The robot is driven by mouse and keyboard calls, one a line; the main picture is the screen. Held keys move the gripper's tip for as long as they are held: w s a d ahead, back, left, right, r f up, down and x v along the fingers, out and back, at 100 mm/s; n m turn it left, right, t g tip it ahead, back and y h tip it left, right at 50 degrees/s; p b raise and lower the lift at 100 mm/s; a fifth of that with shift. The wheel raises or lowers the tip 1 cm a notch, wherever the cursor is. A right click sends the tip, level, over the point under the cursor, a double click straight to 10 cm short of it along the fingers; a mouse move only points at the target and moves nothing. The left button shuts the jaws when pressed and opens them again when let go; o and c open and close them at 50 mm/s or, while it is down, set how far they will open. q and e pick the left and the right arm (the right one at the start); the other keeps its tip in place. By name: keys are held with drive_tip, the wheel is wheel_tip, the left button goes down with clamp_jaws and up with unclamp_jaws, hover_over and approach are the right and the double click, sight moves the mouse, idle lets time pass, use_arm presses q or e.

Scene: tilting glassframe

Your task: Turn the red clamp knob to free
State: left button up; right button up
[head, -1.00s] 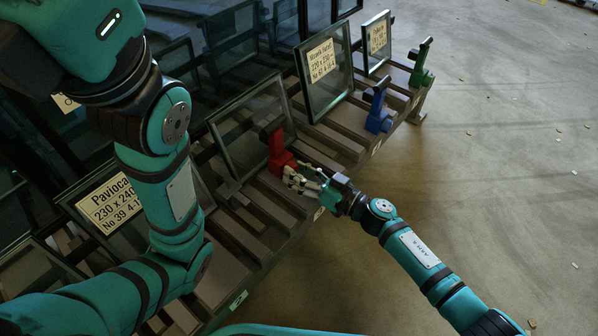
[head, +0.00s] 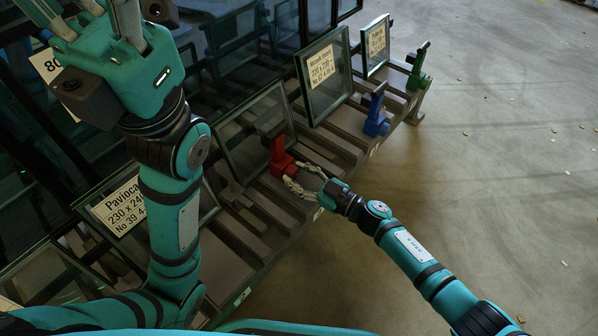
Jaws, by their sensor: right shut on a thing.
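The red clamp (head: 279,155) stands on the dark slatted rack, in front of a tilted glass frame. Its upright red part rises over a wider red base. My right gripper (head: 298,180) reaches in from the lower right, with its pale fingers at the front right side of the red clamp's base. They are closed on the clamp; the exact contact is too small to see. My left arm stands at the left of the head view. Part of the left gripper (head: 75,22) shows at the top left, with its fingertips cut off by the frame edge.
A blue clamp (head: 376,112) and a green clamp (head: 418,68) stand farther along the rack. Labelled glass frames (head: 325,90) lean behind them. Another labelled frame (head: 185,203) leans behind my left arm. The concrete floor (head: 480,190) at the right is open.

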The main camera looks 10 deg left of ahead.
drive_tip(key=o, duration=1.2)
drive_tip(key=shift+c, duration=0.2)
drive_tip(key=v, duration=1.2)
